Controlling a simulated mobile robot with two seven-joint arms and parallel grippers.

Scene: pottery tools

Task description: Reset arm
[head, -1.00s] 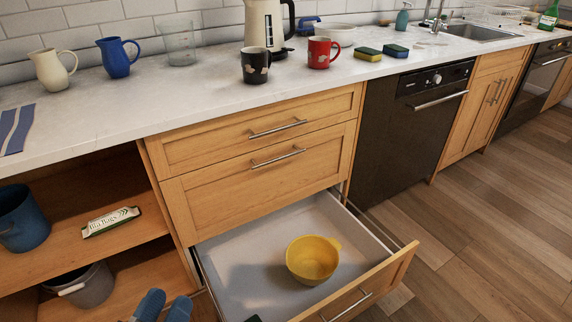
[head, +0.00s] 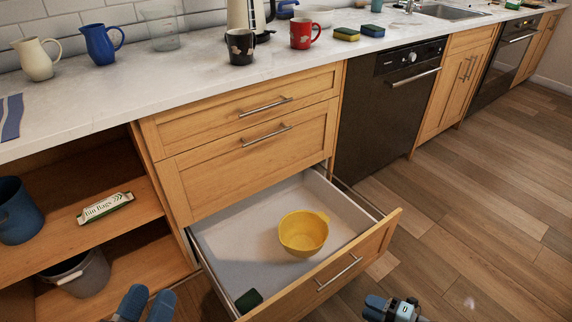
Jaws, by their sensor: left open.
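My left gripper (head: 146,306) shows at the bottom left edge, below the open shelves. Its two blue fingers stand apart with nothing between them. My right gripper (head: 392,309) shows only partly at the bottom edge, right of the open drawer's front. Its fingers are not clear, so I cannot tell whether it is open or shut. The bottom drawer (head: 215,243) is pulled out. A yellow bowl (head: 303,235) sits upright in it. A dark green sponge (head: 248,300) lies in its front left corner.
The drawer front (head: 335,280) juts out between my grippers. Left shelves hold a blue pot (head: 18,212), a bin bags box (head: 105,207) and a grey bucket (head: 80,274). Mugs, jugs and sponges stand on the counter (head: 150,100). The wooden floor at right is clear.

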